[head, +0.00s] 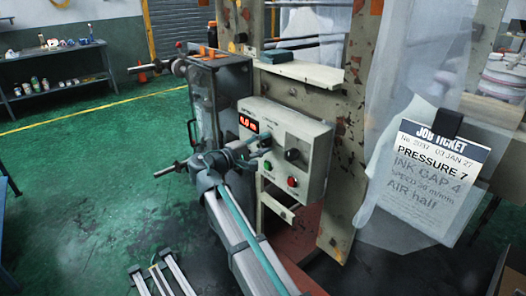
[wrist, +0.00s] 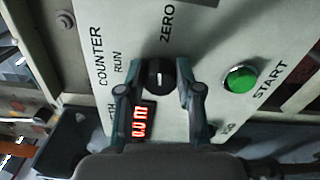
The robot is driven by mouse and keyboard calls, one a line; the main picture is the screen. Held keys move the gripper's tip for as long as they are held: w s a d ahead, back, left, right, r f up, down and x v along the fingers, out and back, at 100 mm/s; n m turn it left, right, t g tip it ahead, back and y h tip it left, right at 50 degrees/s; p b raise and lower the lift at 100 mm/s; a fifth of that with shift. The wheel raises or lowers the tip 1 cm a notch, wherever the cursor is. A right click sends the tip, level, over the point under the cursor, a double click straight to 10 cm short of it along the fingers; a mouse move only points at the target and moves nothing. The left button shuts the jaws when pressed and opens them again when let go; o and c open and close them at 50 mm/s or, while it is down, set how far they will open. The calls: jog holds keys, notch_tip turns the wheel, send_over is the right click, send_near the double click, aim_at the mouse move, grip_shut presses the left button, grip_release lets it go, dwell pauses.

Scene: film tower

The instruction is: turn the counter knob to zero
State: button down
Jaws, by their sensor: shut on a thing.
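The counter knob (wrist: 160,74) is black and round with a white pointer line, and sits on the pale panel between the printed words RUN and ZERO. The line runs roughly up and down in the wrist view; I cannot tell its exact setting. My gripper (wrist: 159,82) has one finger on each side of the knob and is shut on it. In the head view my gripper (head: 260,147) is against the left part of the control box (head: 315,165), and hides the counter knob. The red display (wrist: 140,122) reads about 0.0 m.
A green START button (wrist: 241,79) is just right of the knob in the wrist view. Another black knob (head: 292,155) and a red button (head: 292,182) are on the same box. A job ticket (head: 437,175) hangs at the right. Green floor (head: 100,170) is open at the left.

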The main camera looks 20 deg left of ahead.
jog(key=shift+f+m+b, duration=0.1)
jog(key=shift+m+b, duration=0.65)
jog(key=shift+m, duration=0.25)
jog(key=c, duration=0.8)
grip_release()
jog(key=shift+s, duration=0.1)
jog(key=v, duration=1.2)
